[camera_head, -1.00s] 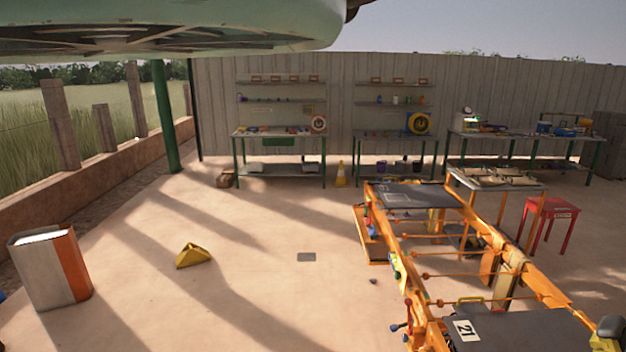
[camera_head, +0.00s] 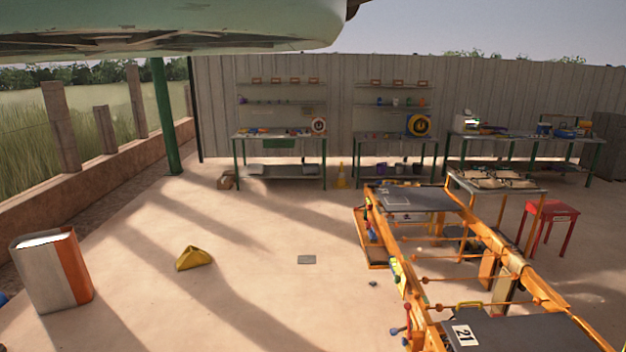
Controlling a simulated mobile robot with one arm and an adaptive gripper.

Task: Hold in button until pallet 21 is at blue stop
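Pallet 21 (camera_head: 525,335) is a dark grey slab with a white "21" label, at the near end of the orange conveyor frame (camera_head: 545,292), lower right. Another dark grey slab (camera_head: 425,199) lies at the frame's far end. A yellow panel (camera_head: 397,272) is on the frame's left side, and small red and blue knobs (camera_head: 401,331) stick out near the pallet. I cannot make out which part is the button. A blue part (camera_head: 372,233) shows low at the far left of the frame; I cannot tell whether it is the blue stop. My gripper is not in view.
A red stool (camera_head: 548,212) stands right of the frame. A grey and orange box (camera_head: 52,270) and a yellow wedge (camera_head: 194,257) are on the floor at left. Workbenches (camera_head: 280,135) line the back fence.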

